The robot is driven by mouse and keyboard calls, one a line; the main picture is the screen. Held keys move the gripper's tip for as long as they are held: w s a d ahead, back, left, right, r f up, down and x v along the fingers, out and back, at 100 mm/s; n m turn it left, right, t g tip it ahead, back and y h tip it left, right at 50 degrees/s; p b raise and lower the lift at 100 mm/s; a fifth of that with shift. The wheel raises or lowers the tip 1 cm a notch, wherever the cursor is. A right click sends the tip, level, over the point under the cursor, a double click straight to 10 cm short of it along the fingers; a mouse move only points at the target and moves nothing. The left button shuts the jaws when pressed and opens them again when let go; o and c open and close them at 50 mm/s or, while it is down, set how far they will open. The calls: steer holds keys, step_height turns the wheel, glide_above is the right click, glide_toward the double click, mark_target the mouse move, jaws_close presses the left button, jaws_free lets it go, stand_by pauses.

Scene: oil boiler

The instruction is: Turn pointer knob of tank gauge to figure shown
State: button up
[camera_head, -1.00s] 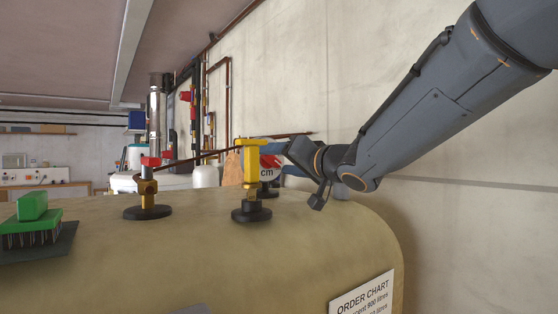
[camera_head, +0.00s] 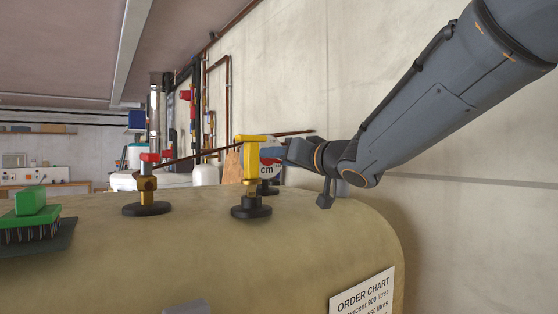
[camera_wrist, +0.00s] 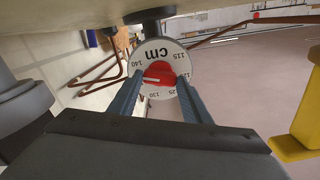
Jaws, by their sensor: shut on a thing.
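The tank gauge is a round white dial (camera_wrist: 168,50) marked "cm", with figures including 115, 125, 130 and 140 around its rim. At its middle is a red pointer knob (camera_wrist: 158,74) with a pale line on it. My gripper (camera_wrist: 160,84) is shut on the red knob, one blue finger on each side. In the wrist view the knob's line lies nearly level, toward the left. In the head view the dial (camera_head: 267,172) is partly hidden behind a yellow T-shaped fitting (camera_head: 252,165), and my gripper (camera_head: 276,152) reaches it from the right; the knob is mostly hidden there.
The yellow fitting stands on the tank top (camera_head: 200,245) close in front of the dial. A brass valve with a red top (camera_head: 149,165) stands left of it. A green brush (camera_head: 30,215) lies at far left. The wall (camera_head: 370,90) is behind my arm.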

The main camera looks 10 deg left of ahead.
steer(key=n+b, duration=0.1)
steer(key=n, duration=0.2)
steer(key=shift+n, duration=0.4)
steer(key=n+b, duration=0.2)
steer(key=n, duration=0.1)
steer(key=shift+n, duration=0.3)
steer(key=n+b, duration=0.3)
steer(key=n, duration=0.3)
steer(key=shift+f, duration=0.1)
steer(key=n+b, duration=0.4)
steer(key=n, duration=0.2)
steer(key=shift+n, duration=0.3)
steer(key=n+b, duration=0.2)
steer(key=n, duration=0.1)
steer(key=shift+n+b, duration=0.85)
steer(key=shift+n, duration=0.85)
steer(key=o, duration=1)
